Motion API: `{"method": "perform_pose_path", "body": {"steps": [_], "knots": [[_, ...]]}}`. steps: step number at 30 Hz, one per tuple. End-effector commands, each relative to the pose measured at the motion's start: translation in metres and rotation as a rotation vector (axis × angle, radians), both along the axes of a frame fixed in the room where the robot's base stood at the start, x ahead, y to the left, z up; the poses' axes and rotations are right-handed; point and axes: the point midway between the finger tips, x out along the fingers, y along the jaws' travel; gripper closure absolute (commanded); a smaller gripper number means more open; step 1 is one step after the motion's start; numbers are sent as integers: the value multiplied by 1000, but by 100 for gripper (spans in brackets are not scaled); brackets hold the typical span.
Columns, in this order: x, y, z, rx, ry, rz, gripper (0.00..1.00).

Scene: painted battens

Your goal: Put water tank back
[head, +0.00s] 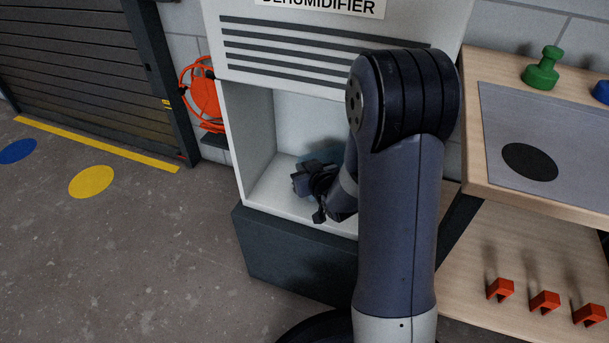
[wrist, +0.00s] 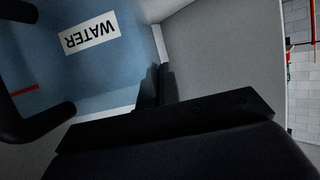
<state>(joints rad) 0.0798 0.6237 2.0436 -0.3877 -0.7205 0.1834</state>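The water tank (wrist: 105,72) fills the upper left of the wrist view as a blue surface with an upside-down white WATER label (wrist: 91,34) and a short red line. In the head view only a bluish patch of the tank (head: 328,152) shows inside the dehumidifier's (head: 238,135) open white bay, behind my gripper (head: 314,183). My gripper is in the bay mouth, close to the tank. A dark curved bar, maybe a handle, is at the wrist view's left edge. Dark gripper parts fill the bottom. Whether the fingers hold anything cannot be told.
A workbench (head: 470,120) with a green knobbed piece (head: 542,70) stands at the right, with red hooks (head: 545,300) on its lower shelf. An orange hose reel (head: 202,98) hangs left of the dehumidifier.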

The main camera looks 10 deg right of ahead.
Motion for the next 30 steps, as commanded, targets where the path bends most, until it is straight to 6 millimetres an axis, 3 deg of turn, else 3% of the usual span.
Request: {"method": "perform_pose_path", "body": {"steps": [1, 15, 23, 30], "knots": [[1, -1, -12, -1, -1, 0, 100], [3, -2, -16, -1, -2, 0, 100], [3, -2, -14, 0, 0, 0, 75], [3, -2, -14, 0, -1, 0, 75]]}}
